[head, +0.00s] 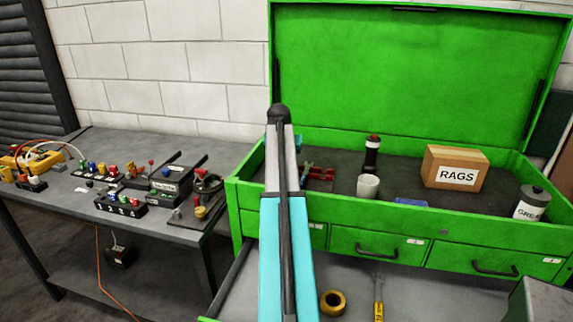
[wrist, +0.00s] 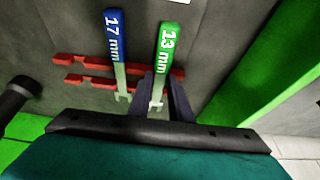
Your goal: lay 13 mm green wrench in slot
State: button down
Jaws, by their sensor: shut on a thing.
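The green wrench (wrist: 162,52), marked 13 mm, is between the two dark fingers of my gripper (wrist: 162,88) in the wrist view. The gripper is shut on its shank, with the labelled end pointing away and the silver jaw end toward me. The wrench crosses the right part of a red slotted rack (wrist: 88,60); I cannot tell whether it rests in a slot or is just above. A blue wrench (wrist: 114,40), marked 17 mm, lies across the rack to its left. In the head view, the rack (head: 322,173) shows beside my arm, which hides the gripper.
The rack is in the top tray of a green tool chest (head: 400,222) with its lid up. A cluttered workbench (head: 115,145) is at left.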

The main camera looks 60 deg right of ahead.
jog(key=shift+r, duration=0.35)
jog(key=c, duration=1.2)
grip_release()
jog(key=shift+r+p, duration=0.15)
jog(key=shift+p, duration=0.15)
jog(key=shift+p+v, duration=2.1)
jog(key=shift+v, duration=1.25)
jog(key=shift+w, duration=0.1)
